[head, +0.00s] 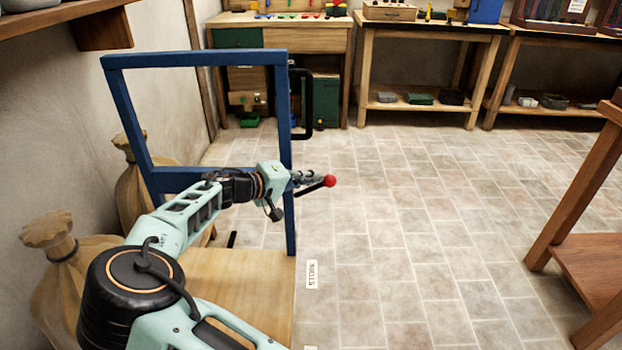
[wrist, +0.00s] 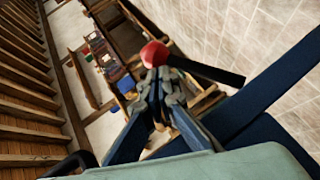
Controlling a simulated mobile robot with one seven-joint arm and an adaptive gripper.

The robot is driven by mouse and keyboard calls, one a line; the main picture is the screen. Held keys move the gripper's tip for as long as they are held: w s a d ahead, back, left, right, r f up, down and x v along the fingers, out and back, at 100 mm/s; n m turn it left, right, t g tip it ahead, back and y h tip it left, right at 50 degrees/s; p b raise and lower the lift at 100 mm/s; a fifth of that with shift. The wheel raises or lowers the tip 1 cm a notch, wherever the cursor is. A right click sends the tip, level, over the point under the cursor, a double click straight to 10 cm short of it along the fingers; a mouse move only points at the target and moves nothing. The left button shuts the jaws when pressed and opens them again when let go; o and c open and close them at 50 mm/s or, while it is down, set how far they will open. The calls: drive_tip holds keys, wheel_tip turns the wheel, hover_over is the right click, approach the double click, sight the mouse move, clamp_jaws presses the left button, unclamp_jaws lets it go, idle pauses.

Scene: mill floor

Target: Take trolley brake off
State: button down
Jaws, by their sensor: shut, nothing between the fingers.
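The trolley has a blue upright frame (head: 287,130) and a pale wooden deck (head: 235,285). A black brake lever (head: 314,188) with a red ball knob (head: 330,181) sticks out to the right from the frame's right post. In the wrist view the red knob (wrist: 154,54) shows just beyond the fingertips, with the black lever (wrist: 205,69) running right toward the blue frame (wrist: 255,112). My gripper (head: 318,178) is shut and empty, its tips close beside the knob. I cannot tell whether they touch it. The lever's pivot is partly hidden.
Tied sacks (head: 65,265) stand by the left wall. A black handle (head: 306,105) is on the frame's right post. A wooden table (head: 585,250) stands at right. Workbenches (head: 430,35) line the back. The tiled floor (head: 420,220) between is clear.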

drive_tip(key=shift+d+f+m+y, duration=0.25)
drive_tip(key=shift+d+m+y, duration=0.05)
drive_tip(key=shift+d+y, duration=0.1)
drive_tip(key=shift+d+f+m+g+y+p, duration=0.45)
drive_tip(key=shift+d+f+y+p, duration=0.2)
drive_tip(key=shift+y, duration=0.35)
wheel_tip(320, 180, down, 7)
drive_tip(key=d+m+y+b, duration=0.1)
drive_tip(key=m+y+b, duration=0.1)
drive_tip(key=y, duration=0.3)
drive_tip(key=shift+d+r+g, duration=0.2)
drive_tip(key=shift+d+g, duration=0.15)
drive_tip(key=shift+d, duration=0.05)
